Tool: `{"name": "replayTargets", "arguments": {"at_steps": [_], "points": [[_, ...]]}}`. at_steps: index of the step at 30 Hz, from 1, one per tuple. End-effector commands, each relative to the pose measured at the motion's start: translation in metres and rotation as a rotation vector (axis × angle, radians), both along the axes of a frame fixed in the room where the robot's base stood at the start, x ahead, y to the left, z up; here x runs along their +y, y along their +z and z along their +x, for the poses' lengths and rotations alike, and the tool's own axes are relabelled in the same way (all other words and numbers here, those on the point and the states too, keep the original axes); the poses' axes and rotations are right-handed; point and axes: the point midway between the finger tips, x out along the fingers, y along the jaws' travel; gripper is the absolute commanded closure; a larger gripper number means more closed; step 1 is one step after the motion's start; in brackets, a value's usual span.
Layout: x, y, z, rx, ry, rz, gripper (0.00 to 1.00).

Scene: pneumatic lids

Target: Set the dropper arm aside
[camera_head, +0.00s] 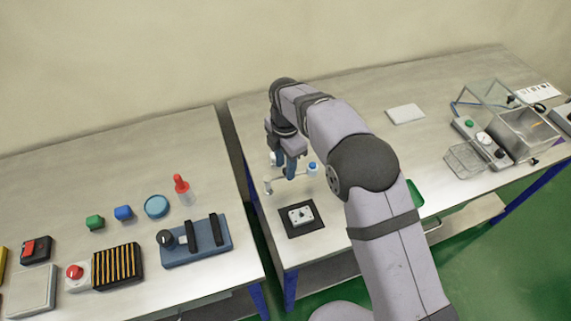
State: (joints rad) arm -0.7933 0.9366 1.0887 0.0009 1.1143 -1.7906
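My gripper (291,173) points down over the left part of the right-hand table, with blue fingers low and close together. A thin pale rod piece (269,187), which looks like the dropper arm, shows beside and below the fingers. A blue-topped clear part (312,169) is just right of the fingers. I cannot tell whether the fingers grip the rod or whether it stands on the table. A small silver plate block (301,215) lies on a black square mat (316,226) in front of the gripper.
A red-topped dropper bottle (182,190), blue dish (156,206), and blue and green blocks sit on the left table, behind a blue fixture (196,243). A gap separates the tables. A white pad (405,114) and clear-lidded box (526,133) are right; table between is mostly clear.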

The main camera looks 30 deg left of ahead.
Motion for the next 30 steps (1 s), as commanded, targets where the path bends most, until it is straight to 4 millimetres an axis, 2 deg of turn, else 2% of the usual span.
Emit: {"name": "replayTargets", "arguments": {"at_steps": [8, 21, 30], "points": [[0.0, 0.006, 0.001, -0.002, 0.0, 0.001, 0.66], [0.001, 0.06, 0.001, -0.002, 0.0, 0.002, 0.66], [0.0, 0.074, 0.0, 0.0, 0.0, 0.0, 0.66]]}}
